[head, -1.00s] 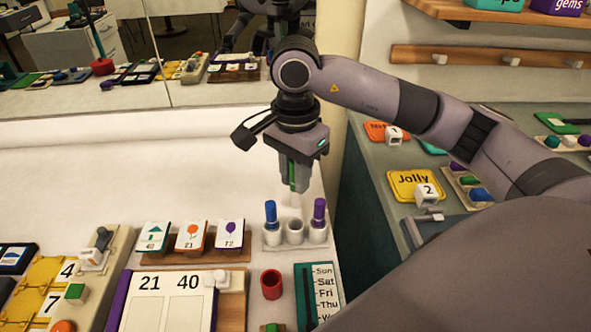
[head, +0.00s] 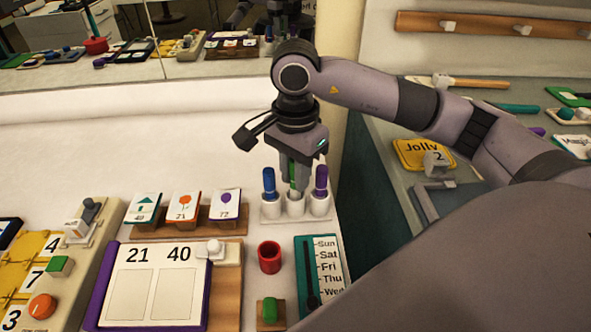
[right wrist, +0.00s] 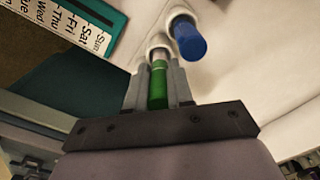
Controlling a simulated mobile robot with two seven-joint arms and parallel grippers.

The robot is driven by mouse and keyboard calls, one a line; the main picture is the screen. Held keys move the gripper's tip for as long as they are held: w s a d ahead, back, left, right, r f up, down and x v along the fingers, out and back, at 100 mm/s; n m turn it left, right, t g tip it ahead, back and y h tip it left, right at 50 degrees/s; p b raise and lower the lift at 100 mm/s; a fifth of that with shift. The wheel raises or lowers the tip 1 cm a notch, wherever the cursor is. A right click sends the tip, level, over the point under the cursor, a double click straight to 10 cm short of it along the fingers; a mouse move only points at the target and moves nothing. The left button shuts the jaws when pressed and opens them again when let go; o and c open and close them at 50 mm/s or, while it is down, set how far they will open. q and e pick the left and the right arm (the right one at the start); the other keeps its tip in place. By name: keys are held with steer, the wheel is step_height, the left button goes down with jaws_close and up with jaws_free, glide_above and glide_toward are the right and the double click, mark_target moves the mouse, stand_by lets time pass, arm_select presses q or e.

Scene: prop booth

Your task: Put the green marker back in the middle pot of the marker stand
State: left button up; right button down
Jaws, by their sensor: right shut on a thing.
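The marker stand (head: 270,212) has three white pots in a row. A blue marker (head: 269,183) stands in the left pot and a purple marker (head: 321,181) in the right pot. My right gripper (head: 295,186) is shut on the green marker (right wrist: 158,86), held upright over the middle pot (head: 295,205). In the right wrist view the marker's pale lower part meets the mouth of the middle pot (right wrist: 158,40). How deep it sits is hidden. The blue marker also shows there (right wrist: 189,40). My left gripper is not in view.
A red cup (head: 269,257) stands in front of the stand, beside a weekday board (head: 328,266). A wooden rack with picture cards (head: 183,207) is to the left. The white surface behind the stand is clear, up to the mirror.

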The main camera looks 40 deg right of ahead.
stand_by(0.4)
steer(key=c, duration=0.9)
jaws_free()
step_height(320, 180, up, 7)
steer(key=shift+r, duration=0.1)
steer(key=shift+s, duration=0.1)
